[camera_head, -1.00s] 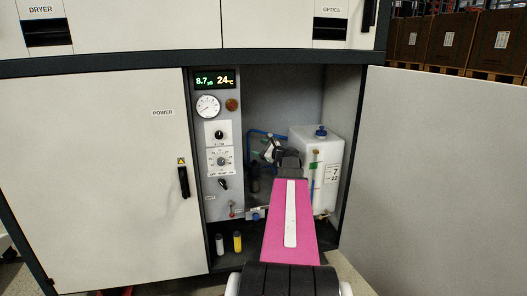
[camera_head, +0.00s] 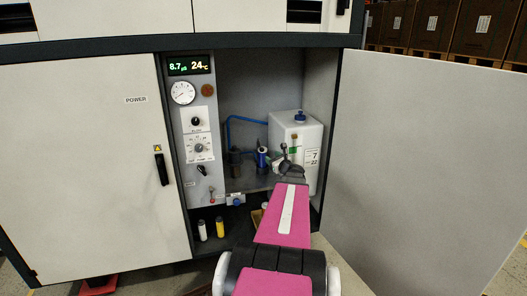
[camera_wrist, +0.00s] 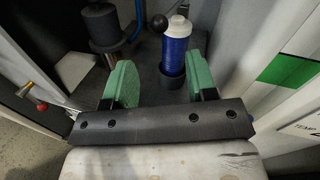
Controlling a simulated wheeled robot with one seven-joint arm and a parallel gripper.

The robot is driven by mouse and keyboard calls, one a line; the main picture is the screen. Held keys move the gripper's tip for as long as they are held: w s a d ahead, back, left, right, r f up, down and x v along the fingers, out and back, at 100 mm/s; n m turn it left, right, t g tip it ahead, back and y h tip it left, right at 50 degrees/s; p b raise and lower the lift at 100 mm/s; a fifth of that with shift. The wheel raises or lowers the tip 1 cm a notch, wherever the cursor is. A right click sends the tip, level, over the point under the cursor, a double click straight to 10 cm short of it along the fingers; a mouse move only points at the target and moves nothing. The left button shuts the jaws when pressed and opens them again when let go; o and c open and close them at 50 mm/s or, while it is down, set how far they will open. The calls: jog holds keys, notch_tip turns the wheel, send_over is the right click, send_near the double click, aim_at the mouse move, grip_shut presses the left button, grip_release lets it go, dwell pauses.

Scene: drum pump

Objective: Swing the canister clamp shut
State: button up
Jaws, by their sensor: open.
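A blue canister with a white top (camera_wrist: 177,42) stands inside the cabinet. In the head view the blue canister (camera_head: 262,158) shows left of my gripper (camera_head: 287,162). In the wrist view it stands just beyond my gripper (camera_wrist: 158,78), nearer the right finger. My gripper is open, with its green pads apart and nothing between them. A black ball knob (camera_wrist: 160,22) on a thin stem shows beside the canister top. It may be part of the clamp; I cannot make out the clamp itself. I cannot tell whether the right finger touches the canister.
A white tank (camera_head: 305,130) with a blue cap stands right of the canister. A dark cylinder (camera_wrist: 101,24) stands to its left. The control panel (camera_head: 200,150) bounds the left side. The open door (camera_head: 420,170) stands at the right. White and yellow bottles (camera_head: 220,227) stand low down.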

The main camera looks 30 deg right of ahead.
aim_at(263, 151)
jog(key=w, duration=1)
jog(key=shift+w, duration=0.3)
